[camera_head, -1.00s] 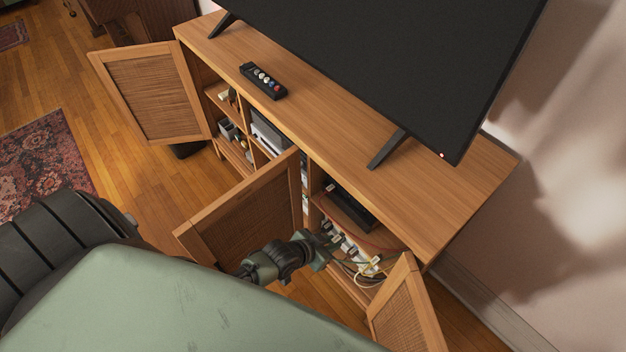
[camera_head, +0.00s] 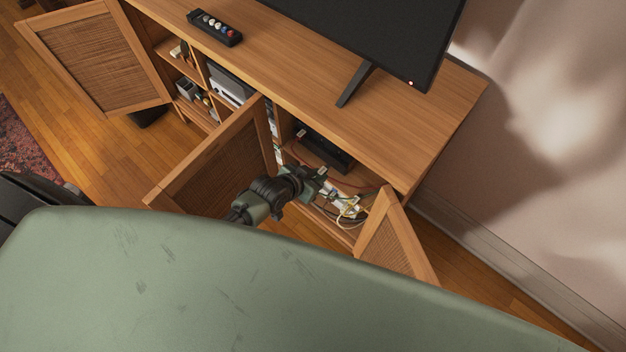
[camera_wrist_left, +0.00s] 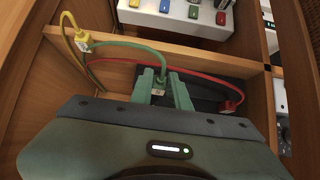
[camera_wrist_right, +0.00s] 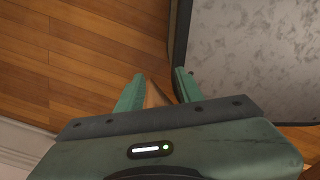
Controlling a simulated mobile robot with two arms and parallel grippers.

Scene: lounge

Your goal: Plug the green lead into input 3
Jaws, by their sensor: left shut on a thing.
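My left gripper (camera_head: 318,176) reaches into the open right compartment of the wooden cabinet. In the left wrist view my left gripper (camera_wrist_left: 165,88) is shut on the plug of the green lead (camera_wrist_left: 130,45). The plug (camera_wrist_left: 158,92) sits between the fingertips, and the lead runs off left. A black box (camera_head: 328,150) stands on the shelf just behind the gripper; a dark body also shows beyond the fingers in the left wrist view (camera_wrist_left: 207,92). Its sockets and any input numbers cannot be made out. My right gripper (camera_wrist_right: 158,88) is open and empty above the floor; the head view does not show it.
A white strip with coloured parts (camera_wrist_left: 175,18) is at the top. Open cabinet doors stand left (camera_head: 215,165) and right (camera_head: 395,240) of my left arm. The TV (camera_head: 385,30) stands on top.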

